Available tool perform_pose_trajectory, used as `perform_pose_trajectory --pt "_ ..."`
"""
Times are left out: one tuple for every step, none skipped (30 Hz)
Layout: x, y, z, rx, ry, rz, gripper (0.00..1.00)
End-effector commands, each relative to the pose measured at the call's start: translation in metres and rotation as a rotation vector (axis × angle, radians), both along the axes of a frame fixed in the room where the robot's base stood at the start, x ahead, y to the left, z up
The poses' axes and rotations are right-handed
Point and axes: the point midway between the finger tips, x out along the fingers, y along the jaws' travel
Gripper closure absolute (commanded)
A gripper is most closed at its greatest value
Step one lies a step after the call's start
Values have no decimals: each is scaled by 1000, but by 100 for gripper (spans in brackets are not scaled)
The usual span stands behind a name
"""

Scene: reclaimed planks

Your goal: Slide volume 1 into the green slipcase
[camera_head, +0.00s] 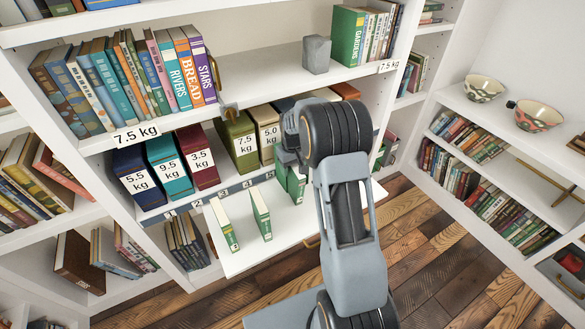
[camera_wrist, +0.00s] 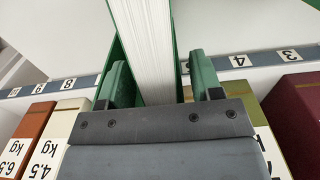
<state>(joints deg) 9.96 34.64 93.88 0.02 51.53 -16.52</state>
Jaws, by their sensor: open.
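A green book (camera_head: 291,183) with a pale label stands on the white pull-out board (camera_head: 240,258), partly hidden by my arm. In the wrist view a green-covered book (camera_wrist: 145,40) with a white page block lies between the two fingers of my gripper (camera_wrist: 160,88). The fingers are open, one on each side of it; I cannot tell whether they touch it. My gripper is largely hidden in the head view. Two more green-spined books (camera_head: 225,222) and (camera_head: 261,212) stand apart on the board. No volume number is readable. A green block lettered GARDENS (camera_head: 347,38) on the upper shelf may be the slipcase.
Coloured weight-marked boxes, such as the red 3.5 kg one (camera_head: 198,157), line the lower shelf behind the board. A grey block (camera_head: 316,54) stands on the upper shelf, with clear room beside it. Two bowls (camera_head: 484,88) and (camera_head: 539,115) sit on the right-hand shelf.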

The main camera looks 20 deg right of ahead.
Motion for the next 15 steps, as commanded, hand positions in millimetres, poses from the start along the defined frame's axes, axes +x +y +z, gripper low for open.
perform_pose_trajectory --pt "1 0 7 0 -5 0 41" --pt "1 0 12 -1 -5 0 41" --pt "1 0 19 -1 -6 0 41" --pt "1 0 25 -1 -7 0 41" --pt "1 0 31 -1 -6 0 41" --pt "1 0 40 -1 -7 0 41" --pt "1 0 46 -1 -7 0 41" --pt "1 0 53 -1 -8 0 41" --pt "1 0 61 -1 -7 0 41" --pt "1 0 67 -1 -8 0 41" --pt "1 0 73 -1 -6 0 41" --pt "1 0 81 -1 -7 0 41" --pt "1 0 87 -1 -7 0 41" --pt "1 0 92 -1 -7 0 41" --pt "1 0 98 -1 -6 0 41"
